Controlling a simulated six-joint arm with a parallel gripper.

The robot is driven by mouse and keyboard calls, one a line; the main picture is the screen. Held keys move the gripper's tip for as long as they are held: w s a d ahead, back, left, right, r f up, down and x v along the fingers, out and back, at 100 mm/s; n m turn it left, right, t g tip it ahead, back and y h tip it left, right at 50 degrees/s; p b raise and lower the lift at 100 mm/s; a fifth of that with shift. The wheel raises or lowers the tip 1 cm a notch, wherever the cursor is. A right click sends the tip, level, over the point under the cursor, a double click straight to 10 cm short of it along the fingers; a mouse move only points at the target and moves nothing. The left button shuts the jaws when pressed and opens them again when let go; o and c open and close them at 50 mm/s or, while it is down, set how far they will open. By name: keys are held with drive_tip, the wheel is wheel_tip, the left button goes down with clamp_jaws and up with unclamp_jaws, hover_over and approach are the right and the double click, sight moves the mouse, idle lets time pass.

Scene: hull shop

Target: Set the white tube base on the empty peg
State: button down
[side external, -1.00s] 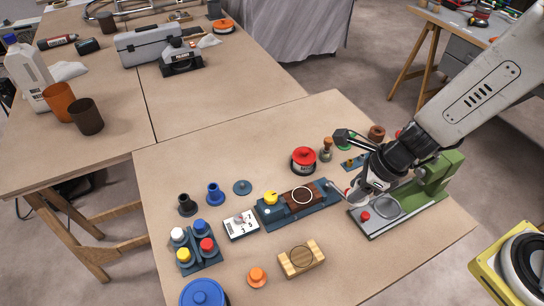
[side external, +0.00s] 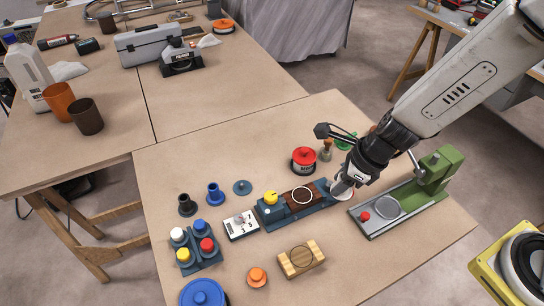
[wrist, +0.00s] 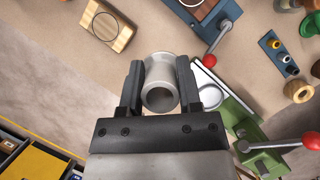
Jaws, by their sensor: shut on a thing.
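The white tube base (wrist: 160,84) is a short flanged tube between the two dark fingers of my gripper (wrist: 158,68) in the wrist view. Its open bore faces the camera. In the side view my gripper (side external: 344,187) hangs at the right end of the blue fixture, with a little of the white part showing under it. A small blue-grey disc with a short stub (side external: 242,187), which looks like the empty peg, stands well to the left. A blue tube base (side external: 214,195) and a black tube base (side external: 187,206) stand in line with it.
A blue fixture with a yellow knob (side external: 271,198) lies between my gripper and the peg. A red can (side external: 303,160) stands behind it. A green press (side external: 437,176) is at right, a wooden block (side external: 301,259) in front.

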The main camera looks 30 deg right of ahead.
drive_tip(key=w+a+f, duration=0.3)
drive_tip(key=w+a, duration=0.5)
drive_tip(key=w, duration=0.3)
hover_over(236, 185)
drive_tip(key=s, duration=0.1)
drive_tip(key=shift+d+f, duration=0.2)
drive_tip(key=shift+f, duration=1.3)
drive_tip(key=shift+d+f, duration=0.2)
drive_tip(key=shift+f, duration=1.3)
drive_tip(key=shift+f, duration=0.1)
drive_tip(key=shift+f, duration=2.75)
drive_tip(key=shift+f, duration=0.65)
drive_tip(key=c, duration=0.6)
unclamp_jaws()
drive_tip(key=shift+r, duration=0.2)
